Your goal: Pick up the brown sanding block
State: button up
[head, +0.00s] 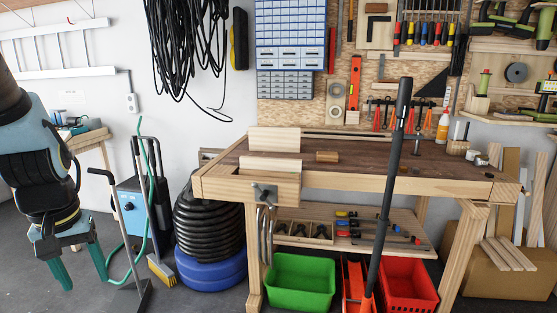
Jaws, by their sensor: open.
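The brown sanding block (327,157) is a small block lying on the dark top of the wooden workbench (230,179), left of the middle. Pale wooden pieces of the bench vise (273,139) stand just left of it. My gripper (80,268) hangs at the far left with its green fingers pointing down. The fingers are apart and nothing shows between them. It is well left of the bench, lower in the picture than the block and far from it.
A long black handle (393,150) rises from the red floor jack (357,286) across the bench front, right of the block. A glue bottle (443,127) and small cans stand at the bench's right. Black hose coils (208,220) and a broom (160,268) stand between my gripper and the bench.

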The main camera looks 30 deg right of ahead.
aim_at(323, 158)
jog(key=i+l, duration=0.15)
jog(key=l, duration=0.7)
jog(key=i+l+u, duration=0.15)
jog(key=l, duration=0.75)
jog(key=i+l, duration=0.1)
jog(key=l, duration=0.75)
jog(key=i+l+u, duration=0.15)
jog(key=l, duration=0.75)
jog(key=k, duration=0.05)
